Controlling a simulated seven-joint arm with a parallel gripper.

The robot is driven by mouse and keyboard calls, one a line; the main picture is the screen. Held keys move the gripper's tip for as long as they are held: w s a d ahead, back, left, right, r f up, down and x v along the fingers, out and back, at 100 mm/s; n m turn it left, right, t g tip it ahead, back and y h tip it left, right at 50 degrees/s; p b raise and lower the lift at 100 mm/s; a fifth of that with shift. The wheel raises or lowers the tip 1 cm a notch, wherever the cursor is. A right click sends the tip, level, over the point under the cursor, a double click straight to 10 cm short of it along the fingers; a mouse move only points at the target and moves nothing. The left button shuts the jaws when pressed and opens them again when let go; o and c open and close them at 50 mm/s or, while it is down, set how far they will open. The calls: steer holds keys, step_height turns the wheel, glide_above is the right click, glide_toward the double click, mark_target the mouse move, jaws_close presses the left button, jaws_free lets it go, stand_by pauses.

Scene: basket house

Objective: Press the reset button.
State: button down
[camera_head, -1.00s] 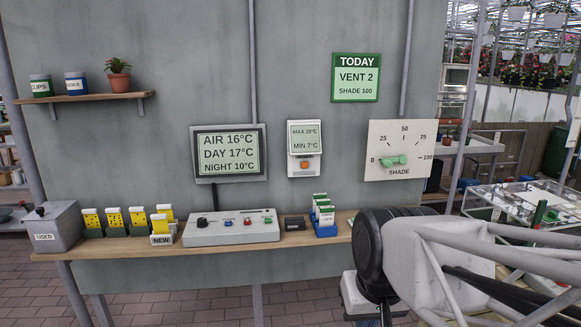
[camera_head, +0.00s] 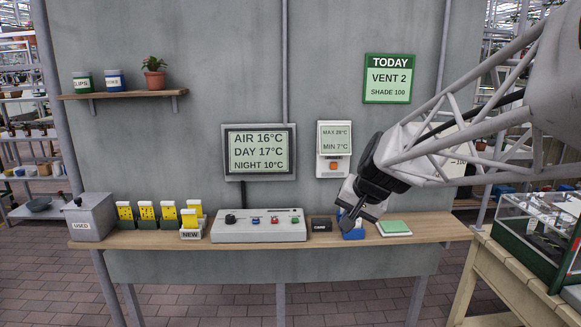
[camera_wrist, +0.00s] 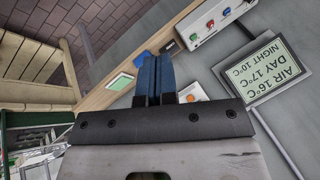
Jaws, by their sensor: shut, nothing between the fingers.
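A white max/min thermometer panel (camera_head: 334,140) hangs on the grey wall, with an orange button (camera_head: 334,165) low on its front. No lettering on the button can be read. The button also shows in the wrist view (camera_wrist: 191,97), partly hidden just beside my fingers. My gripper (camera_head: 345,222) is shut and empty. In the head view it is right of and below the panel, with its fingers pointing down in front of the blue card holder. In the wrist view the shut fingers (camera_wrist: 154,72) point up the picture. I see no contact with the button.
A wooden shelf (camera_head: 262,239) below holds a grey control box (camera_head: 262,229) with a knob and small coloured switches, a blue holder (camera_head: 353,234), a green-topped pad (camera_head: 394,228) and yellow cards. A large climate display (camera_head: 259,152) hangs left of the panel. My arm hides most of the shade dial.

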mark_target(335, 169)
steer(key=w+d+f+m+t, duration=0.2)
steer(key=w+m, duration=0.1)
steer(key=w, duration=1.3)
steer(key=w+d+f+m+t, duration=0.1)
steer(key=w+d+f+m, duration=0.1)
steer(key=w, duration=1.5)
steer(key=shift+w+d+f+m+t+y, duration=0.15)
steer(key=shift+d+f+m+t+y, duration=0.2)
steer(key=shift+d+m, duration=0.35)
steer(key=shift+a, duration=0.15)
steer(key=shift+w, duration=0.15)
steer(key=shift+w+r, duration=0.1)
steer(key=shift+w, duration=4.1)
steer(key=shift+w, duration=0.9)
steer(key=shift+s, duration=0.9)
